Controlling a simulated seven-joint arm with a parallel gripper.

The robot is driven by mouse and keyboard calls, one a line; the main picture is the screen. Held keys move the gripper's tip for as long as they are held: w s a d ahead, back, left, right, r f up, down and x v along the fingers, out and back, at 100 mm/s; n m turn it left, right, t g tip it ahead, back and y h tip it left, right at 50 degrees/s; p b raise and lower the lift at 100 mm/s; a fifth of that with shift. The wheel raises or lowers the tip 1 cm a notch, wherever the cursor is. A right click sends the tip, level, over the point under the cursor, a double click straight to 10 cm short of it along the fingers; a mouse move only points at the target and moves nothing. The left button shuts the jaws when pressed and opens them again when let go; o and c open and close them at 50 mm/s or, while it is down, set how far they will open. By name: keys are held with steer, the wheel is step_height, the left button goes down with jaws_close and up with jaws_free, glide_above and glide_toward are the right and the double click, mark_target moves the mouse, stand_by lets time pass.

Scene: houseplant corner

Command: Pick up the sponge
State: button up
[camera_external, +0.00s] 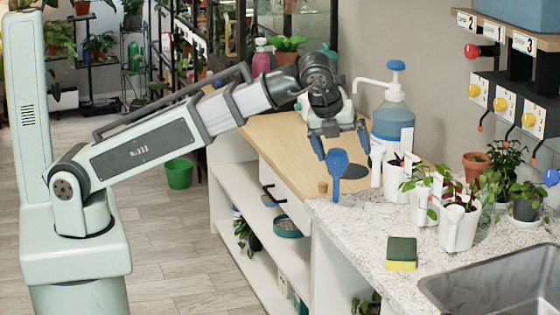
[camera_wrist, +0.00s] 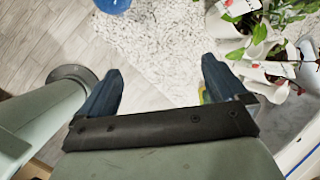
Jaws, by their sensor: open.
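The sponge (camera_external: 401,253) lies flat on the speckled counter in the external view, green on top with a yellow side facing the camera. Nothing touches it there. My gripper (camera_external: 342,154) is above the far end of the counter, up and to the left of the sponge in the picture, pointing down. Its dark blue fingers are apart and nothing is between them. In the wrist view my gripper (camera_wrist: 161,65) also shows open and empty. A small yellow-green patch beside the right finger there may be the sponge, mostly hidden.
A blue scoop-like tool (camera_external: 338,165) stands close to my gripper. A blue-topped pump bottle (camera_external: 393,115) is behind it. White-potted plants (camera_external: 459,226) stand behind the sponge, and a metal sink (camera_external: 495,285) is to its right. The counter left of the sponge is clear.

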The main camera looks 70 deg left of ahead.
steer(key=w+d+f+m+g+h, duration=0.1)
steer(key=w+d, duration=0.2)
steer(key=d, duration=0.6)
steer(key=w+d+g+h, duration=0.15)
steer(key=w+d, duration=0.25)
steer(key=d, duration=0.5)
steer(key=n+g, duration=0.2)
glide_above(402, 248)
step_height(402, 248, down, 8)
steer(key=shift+s+a+r, duration=0.1)
steer(key=shift+a+r, duration=0.05)
steer(key=shift+d+f, duration=0.2)
steer(key=shift+f, duration=2.85)
steer(key=c, duration=1.1)
